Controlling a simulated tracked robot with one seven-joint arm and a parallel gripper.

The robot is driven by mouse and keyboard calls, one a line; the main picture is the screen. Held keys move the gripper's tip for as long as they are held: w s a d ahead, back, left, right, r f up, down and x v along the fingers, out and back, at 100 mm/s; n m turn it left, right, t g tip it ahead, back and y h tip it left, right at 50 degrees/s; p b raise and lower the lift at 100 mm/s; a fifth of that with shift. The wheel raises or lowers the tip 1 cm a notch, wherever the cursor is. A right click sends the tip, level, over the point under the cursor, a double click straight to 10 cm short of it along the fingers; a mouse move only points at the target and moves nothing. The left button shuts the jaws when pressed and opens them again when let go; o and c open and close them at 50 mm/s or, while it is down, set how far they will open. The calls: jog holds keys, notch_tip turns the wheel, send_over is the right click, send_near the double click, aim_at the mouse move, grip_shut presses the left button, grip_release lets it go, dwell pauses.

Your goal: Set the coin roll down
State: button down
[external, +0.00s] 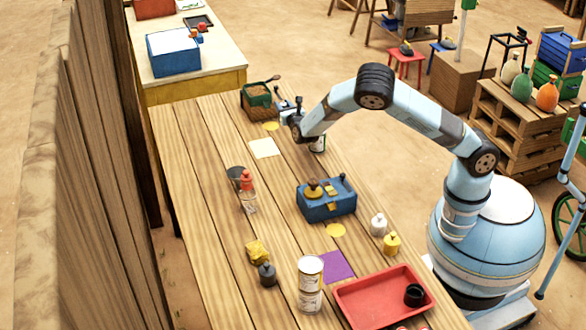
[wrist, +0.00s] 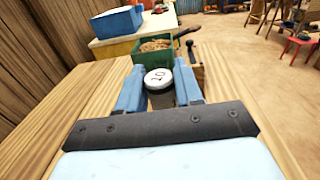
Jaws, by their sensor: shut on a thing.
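My gripper (wrist: 158,82) is shut on a short cylinder (wrist: 158,78), which I take to be the coin roll. Its round white top carries dark markings, and its body looks grey and dark between the two blue fingers. In the external view my gripper (external: 289,107) is at the far part of the plank table, just right of a green box. The roll is hard to make out there. I cannot tell whether its lower end touches the table.
The green box (external: 257,95) with brown contents stands close ahead. A yellow disc (external: 271,126), a cream square (external: 265,148) and a can (external: 318,143) lie nearby. A blue box (external: 328,205), purple square (external: 338,267), red tray (external: 362,308) and several bottles occupy the nearer table.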

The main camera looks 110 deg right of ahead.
jog(key=w+d+f, duration=0.4)
jog(key=w+f, duration=0.1)
jog(key=w+d+f, duration=0.2)
jog(key=f, duration=0.1)
jog(key=shift+w+d, duration=0.35)
notch_tip(320, 180, down, 3)
jog(key=shift+w+f, duration=0.1)
jog(key=shift+f, duration=0.1)
jog(key=c, duration=0.7)
grip_release()
jog(key=shift+f, duration=0.1)
jog(key=shift+c, duration=0.2)
